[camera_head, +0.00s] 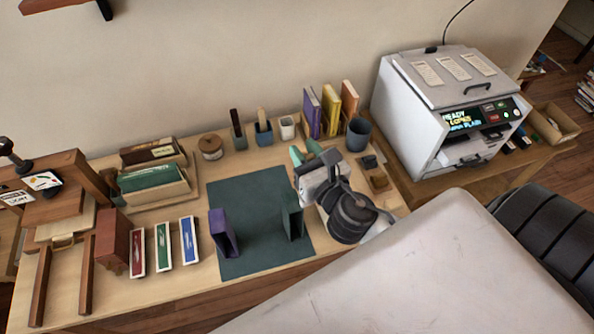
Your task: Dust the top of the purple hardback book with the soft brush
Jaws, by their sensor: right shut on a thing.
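The purple hardback book (312,114) stands upright at the back of the table, at the left of a short row with a yellow book (330,112) and an orange book (349,103). My right gripper (310,160) is over the table just right of the green mat, in front of the row. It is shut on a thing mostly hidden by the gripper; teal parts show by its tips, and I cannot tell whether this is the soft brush. A pale wooden handle (261,115) stands in a blue cup (264,134). My left gripper is not in view.
Purple (222,234) and dark green (292,223) upright pieces stand on the green mat (247,198). A printer (425,100) stands at right. Several flat coloured pieces (163,247) lie at left.

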